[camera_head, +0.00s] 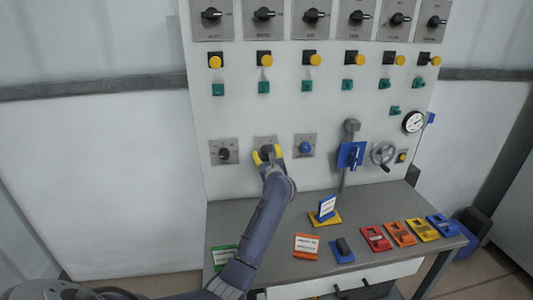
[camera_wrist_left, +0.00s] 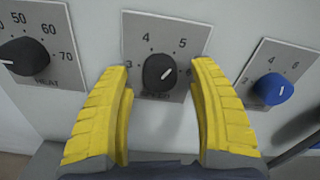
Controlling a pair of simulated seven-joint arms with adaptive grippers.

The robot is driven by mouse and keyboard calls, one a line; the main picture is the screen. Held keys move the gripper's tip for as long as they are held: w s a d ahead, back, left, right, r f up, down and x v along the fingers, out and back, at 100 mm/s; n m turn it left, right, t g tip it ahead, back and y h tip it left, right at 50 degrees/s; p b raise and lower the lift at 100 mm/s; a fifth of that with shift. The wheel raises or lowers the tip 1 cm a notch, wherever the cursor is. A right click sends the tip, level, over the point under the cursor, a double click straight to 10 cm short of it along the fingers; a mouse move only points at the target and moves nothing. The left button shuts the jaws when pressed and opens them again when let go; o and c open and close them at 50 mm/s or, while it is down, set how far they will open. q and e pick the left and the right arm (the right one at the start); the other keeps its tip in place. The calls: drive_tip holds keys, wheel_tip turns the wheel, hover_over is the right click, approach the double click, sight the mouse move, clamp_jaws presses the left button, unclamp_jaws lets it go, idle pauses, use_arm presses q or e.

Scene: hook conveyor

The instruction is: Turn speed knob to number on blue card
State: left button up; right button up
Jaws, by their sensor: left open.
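The speed knob (camera_wrist_left: 158,73) is dark and round on a grey plate (camera_wrist_left: 183,32) in the left wrist view. My right gripper is not in view.
A heat knob (camera_wrist_left: 24,56) is left of the speed knob and a blue knob (camera_wrist_left: 272,89) right of it. A blue lever (camera_head: 351,155) and handwheel (camera_head: 383,154) are farther right. Several coloured cards, including an orange one (camera_head: 306,246), lie on the grey bench (camera_head: 375,207).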

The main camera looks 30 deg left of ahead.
use_arm(q)
drive_tip(key=shift+w+a, duration=0.45)
clamp_jaws()
idle(0.4)
